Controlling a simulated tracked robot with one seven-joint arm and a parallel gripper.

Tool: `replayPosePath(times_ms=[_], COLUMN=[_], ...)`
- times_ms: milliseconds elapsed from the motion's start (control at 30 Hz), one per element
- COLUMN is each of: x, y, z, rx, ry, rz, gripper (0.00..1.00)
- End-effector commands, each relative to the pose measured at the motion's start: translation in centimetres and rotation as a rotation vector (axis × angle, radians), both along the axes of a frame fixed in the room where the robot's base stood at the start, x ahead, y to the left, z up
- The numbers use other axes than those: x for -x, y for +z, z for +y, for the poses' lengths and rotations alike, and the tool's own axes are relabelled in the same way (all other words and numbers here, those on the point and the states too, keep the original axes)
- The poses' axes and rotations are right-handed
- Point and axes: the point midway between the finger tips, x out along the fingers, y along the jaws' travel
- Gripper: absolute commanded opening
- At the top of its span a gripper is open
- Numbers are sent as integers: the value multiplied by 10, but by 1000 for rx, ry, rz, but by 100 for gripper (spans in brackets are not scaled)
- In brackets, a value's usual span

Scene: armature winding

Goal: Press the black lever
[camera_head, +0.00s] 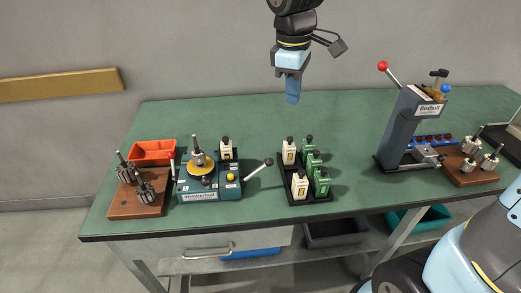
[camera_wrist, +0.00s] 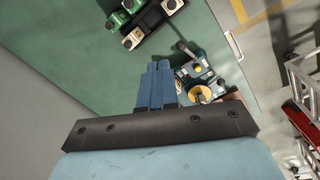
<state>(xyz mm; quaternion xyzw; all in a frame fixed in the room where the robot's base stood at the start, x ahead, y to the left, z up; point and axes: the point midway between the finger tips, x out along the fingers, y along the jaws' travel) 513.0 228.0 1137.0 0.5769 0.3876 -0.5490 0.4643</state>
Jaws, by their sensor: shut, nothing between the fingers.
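The teal winding machine (camera_head: 208,183) stands at the table's left half. A pale lever with a black knob (camera_head: 268,162) sticks out from its right side, tilted upward. A red-knobbed lever (camera_head: 171,156) is on its left side. In the wrist view, the machine (camera_wrist: 203,78) is partly hidden behind my fingers, and a dark-ended lever (camera_wrist: 183,47) points away from it. My gripper (camera_head: 293,98) hangs above the back of the table, up and right of the black knob and clear of everything. Its blue fingers (camera_wrist: 160,66) are together and empty.
A black rack (camera_head: 307,198) with white and green bottles stands right of the lever. A tall grey press (camera_head: 405,130) with a red-knobbed handle stands further right. A red bin (camera_head: 153,152) and a brown board (camera_head: 137,205) with armatures are at left. The table (camera_head: 340,125) is clear behind the rack.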

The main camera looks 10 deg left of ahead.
Motion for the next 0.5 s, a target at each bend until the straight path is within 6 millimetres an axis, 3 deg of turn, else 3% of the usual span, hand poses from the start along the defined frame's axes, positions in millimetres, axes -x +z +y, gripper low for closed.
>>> replayPosePath(times_ms=[33, 200, 333, 500], x=[-2, -1, 3, 5], y=[-9, -32, -45, -53], z=[21, 74, 102, 118], rx=[17, 60, 80, 90], ry=[78, 304, 421, 494], rz=[30, 104, 143, 168], gripper=[0, 0, 0, 0])
